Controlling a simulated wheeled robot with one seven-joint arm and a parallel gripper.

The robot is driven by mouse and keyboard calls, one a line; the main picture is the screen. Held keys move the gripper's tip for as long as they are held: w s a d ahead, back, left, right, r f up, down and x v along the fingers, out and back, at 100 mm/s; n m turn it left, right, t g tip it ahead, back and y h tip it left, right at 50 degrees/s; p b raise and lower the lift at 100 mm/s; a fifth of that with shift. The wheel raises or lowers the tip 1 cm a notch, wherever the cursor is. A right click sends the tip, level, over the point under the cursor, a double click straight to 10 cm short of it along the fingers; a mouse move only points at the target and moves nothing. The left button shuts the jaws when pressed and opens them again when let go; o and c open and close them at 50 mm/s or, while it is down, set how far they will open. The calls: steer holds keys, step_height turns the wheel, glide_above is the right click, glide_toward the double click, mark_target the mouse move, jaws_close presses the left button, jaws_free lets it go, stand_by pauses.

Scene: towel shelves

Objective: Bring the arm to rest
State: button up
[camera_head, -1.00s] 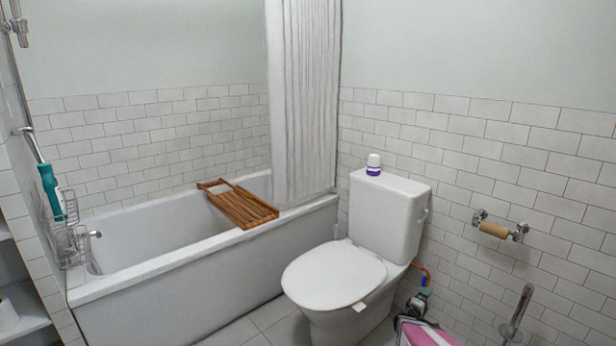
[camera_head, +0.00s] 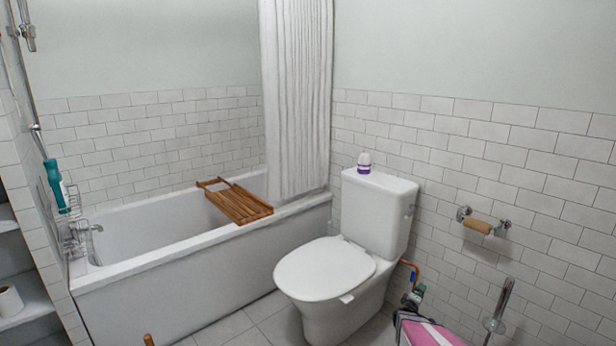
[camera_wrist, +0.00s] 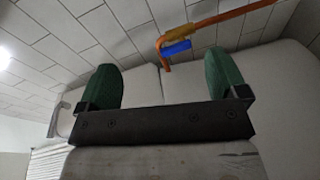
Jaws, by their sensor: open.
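My gripper (camera_wrist: 165,88) shows in the wrist view with its two green-padded fingers apart and nothing between them. Behind it in that view are the white toilet (camera_wrist: 190,85), whose picture is turned, and an orange pipe (camera_wrist: 215,22) with a blue part on it. No part of my gripper can be made out for sure in the head view. The toilet (camera_head: 330,268) stands at the middle of the head view with its lid down.
A bathtub (camera_head: 190,262) with a wooden rack (camera_head: 238,203) across it is at the left. A purple-and-white bottle (camera_head: 364,163) stands on the toilet tank. A paper holder (camera_head: 480,226), a brush (camera_head: 497,312) and a pink thing (camera_head: 430,334) are at the right. Shelves (camera_head: 30,290) edge the left.

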steer(key=s+a+r+m+g+y, duration=0.15)
steer(key=a+r+y, duration=0.35)
steer(key=a, duration=0.5)
steer(key=s+a+r+m+g+y, duration=0.15)
steer(key=a+r+y, duration=0.35)
steer(key=a, duration=0.5)
steer(key=s+a+r+m+g, duration=0.2)
steer(key=s+a+r+g, duration=0.2)
steer(key=s, duration=0.5)
steer(key=s+a+r+m+g, duration=0.3)
steer(key=s+a+r+g, duration=0.2)
steer(key=s, duration=0.5)
steer(key=shift+s+a+r+g+y, duration=0.2)
steer(key=shift+s+r+g+y, duration=0.15)
steer(key=shift+r, duration=0.3)
